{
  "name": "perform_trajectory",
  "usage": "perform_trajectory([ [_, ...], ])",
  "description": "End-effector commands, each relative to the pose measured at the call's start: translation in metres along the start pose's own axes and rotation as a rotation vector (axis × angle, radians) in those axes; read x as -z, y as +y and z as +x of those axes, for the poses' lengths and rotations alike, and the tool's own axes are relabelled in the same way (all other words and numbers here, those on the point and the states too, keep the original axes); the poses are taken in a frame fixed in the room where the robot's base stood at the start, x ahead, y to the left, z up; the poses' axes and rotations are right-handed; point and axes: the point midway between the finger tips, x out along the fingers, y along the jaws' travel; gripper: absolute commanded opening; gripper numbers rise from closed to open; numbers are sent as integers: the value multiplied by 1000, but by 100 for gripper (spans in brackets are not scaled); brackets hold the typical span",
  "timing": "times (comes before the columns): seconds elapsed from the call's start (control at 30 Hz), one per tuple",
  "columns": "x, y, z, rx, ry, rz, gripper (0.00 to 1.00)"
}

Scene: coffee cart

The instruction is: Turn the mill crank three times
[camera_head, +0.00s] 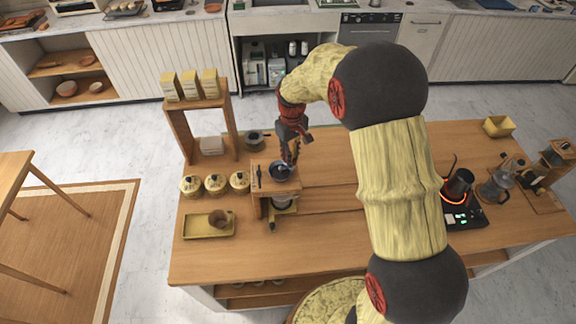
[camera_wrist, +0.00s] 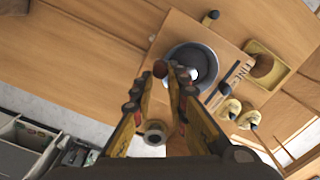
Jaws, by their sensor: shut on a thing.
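The mill shows in the head view as a dark round bowl (camera_head: 281,171) on a wooden stand (camera_head: 262,206). In the wrist view the bowl (camera_wrist: 205,62) is seen from above, with a pale round centre. A brown crank knob (camera_wrist: 160,68) lies at the bowl's edge, between my fingertips. My gripper (camera_head: 292,163) points down at the mill; it also shows in the wrist view (camera_wrist: 168,74), shut on the crank knob. The crank's arm is mostly hidden by the fingers.
Several lidded canisters (camera_head: 215,184) stand left of the mill. A small shelf (camera_head: 180,128) with boxes and a dark jar (camera_head: 255,139) are behind. A hot plate (camera_head: 463,217) stands right; the middle counter is clear.

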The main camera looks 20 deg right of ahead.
Motion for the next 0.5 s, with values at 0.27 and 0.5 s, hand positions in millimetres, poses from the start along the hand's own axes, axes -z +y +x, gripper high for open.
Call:
perform_trajectory([
  [0.27,-7,3,2,-4,-8,-1,0],
  [0.5,-21,1,1,-4,-7,-1,0],
])
